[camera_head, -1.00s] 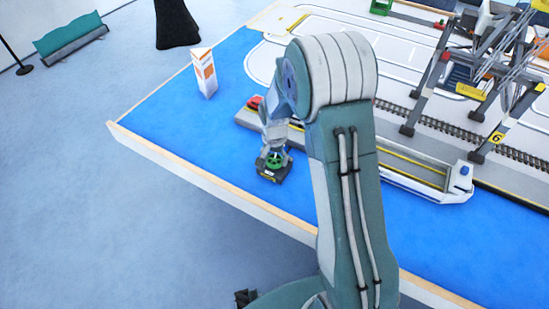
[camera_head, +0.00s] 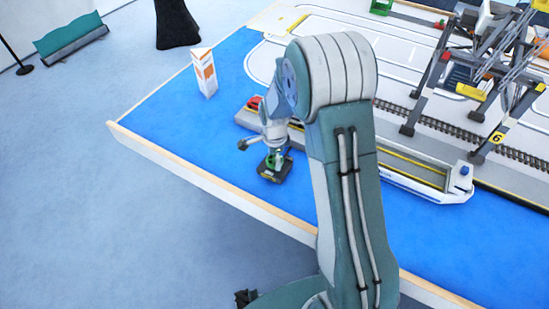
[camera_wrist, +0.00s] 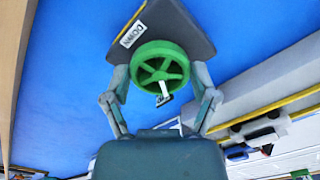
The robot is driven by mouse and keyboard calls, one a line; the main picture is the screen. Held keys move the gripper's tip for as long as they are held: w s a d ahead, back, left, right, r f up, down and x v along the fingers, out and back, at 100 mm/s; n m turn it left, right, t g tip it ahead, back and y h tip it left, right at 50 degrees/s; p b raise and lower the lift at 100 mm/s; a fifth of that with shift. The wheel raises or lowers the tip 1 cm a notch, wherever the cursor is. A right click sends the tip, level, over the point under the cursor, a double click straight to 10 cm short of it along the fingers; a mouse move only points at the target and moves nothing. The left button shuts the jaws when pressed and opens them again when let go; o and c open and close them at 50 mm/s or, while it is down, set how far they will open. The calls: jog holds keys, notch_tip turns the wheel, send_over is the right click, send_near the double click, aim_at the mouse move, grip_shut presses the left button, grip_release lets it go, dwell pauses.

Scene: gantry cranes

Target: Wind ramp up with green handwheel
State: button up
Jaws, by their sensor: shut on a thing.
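The green handwheel (camera_wrist: 160,66) stands on a dark box (camera_wrist: 190,30) that carries a white label reading DOWN. A white knob sticks out from the wheel's near rim. My gripper (camera_wrist: 160,78) is shut on the handwheel, with one finger at each side of its rim. In the head view, the handwheel (camera_head: 279,159) is a small patch of green between my gripper (camera_head: 275,155) and the box (camera_head: 274,172) on the blue surface. I cannot make out the ramp; my arm hides part of the area beside the box.
A white vessel (camera_head: 455,194) lies behind my arm on the right. A gantry crane (camera_head: 500,128) stands by rails at the right. A white and orange sign (camera_head: 204,72) is at the left.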

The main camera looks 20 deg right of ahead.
aim_at(273, 159)
jog(key=shift+w+m, duration=0.1)
jog(key=shift+m, duration=0.8)
jog(key=o, duration=1)
jog(key=shift+a, duration=0.1)
notch_tip(273, 159, up, 12)
jog(key=shift+f, duration=0.1)
